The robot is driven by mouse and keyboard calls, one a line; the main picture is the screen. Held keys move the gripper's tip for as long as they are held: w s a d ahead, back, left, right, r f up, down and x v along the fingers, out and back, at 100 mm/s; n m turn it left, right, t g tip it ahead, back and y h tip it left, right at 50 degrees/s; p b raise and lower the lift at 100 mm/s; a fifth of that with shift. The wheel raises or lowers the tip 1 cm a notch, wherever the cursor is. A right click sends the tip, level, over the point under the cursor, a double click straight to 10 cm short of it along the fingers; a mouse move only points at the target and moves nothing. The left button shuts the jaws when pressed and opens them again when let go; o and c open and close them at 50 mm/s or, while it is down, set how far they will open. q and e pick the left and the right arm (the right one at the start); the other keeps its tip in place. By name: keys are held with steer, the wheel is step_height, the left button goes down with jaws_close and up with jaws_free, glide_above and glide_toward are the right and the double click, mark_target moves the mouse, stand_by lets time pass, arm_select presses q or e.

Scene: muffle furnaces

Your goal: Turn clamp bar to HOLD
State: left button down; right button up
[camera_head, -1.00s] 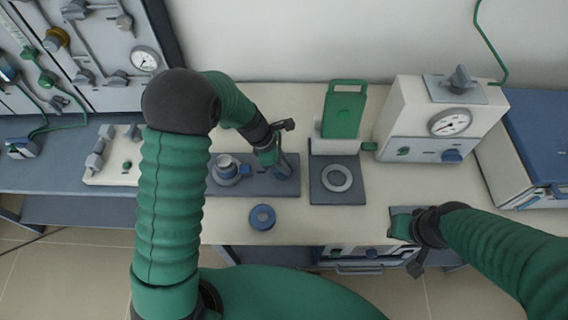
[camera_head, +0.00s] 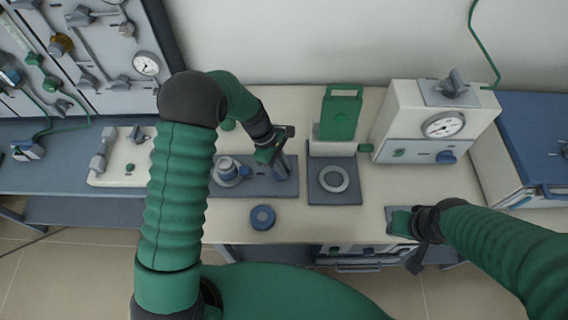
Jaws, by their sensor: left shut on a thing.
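A grey fixture plate (camera_head: 258,189) lies on the bench, with a round metal and blue clamp (camera_head: 228,170) on its left part. My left gripper (camera_head: 280,158) is over the plate's right part, shut on an upright grey-blue bar (camera_head: 281,172), which I take to be the clamp bar. The gripper partly hides the bar, and no HOLD marking is readable. My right gripper (camera_head: 408,224) is low at the bench's front edge, beside a small grey pad; its fingers are not clear.
A green-lidded stand (camera_head: 341,118) with a ring on its base (camera_head: 334,179) stands to the right. A blue ring (camera_head: 262,217) lies in front of the plate. A gauge box (camera_head: 418,153) stands at the back right. Bare bench lies between the ring and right gripper.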

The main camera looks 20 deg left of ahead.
arm_select(q)
steer(key=m+g+p, duration=0.1)
steer(key=m, duration=0.2)
steer(key=shift+a+r, duration=0.1)
steer(key=shift+a, duration=0.05)
steer(key=m+g+y, duration=0.1)
steer(key=m, duration=0.2)
steer(key=shift+m+p, duration=0.3)
steer(key=m+g+y, duration=0.1)
steer(key=m, duration=0.3)
steer(key=shift+s+a, duration=0.1)
steer(key=shift+a, duration=0.05)
steer(key=shift+m+g+y, duration=0.3)
steer(key=shift+m+y, duration=0.3)
steer(key=shift+m, duration=0.6)
steer(key=c, duration=1.6)
jaws_free()
steer(key=shift+o, duration=0.8)
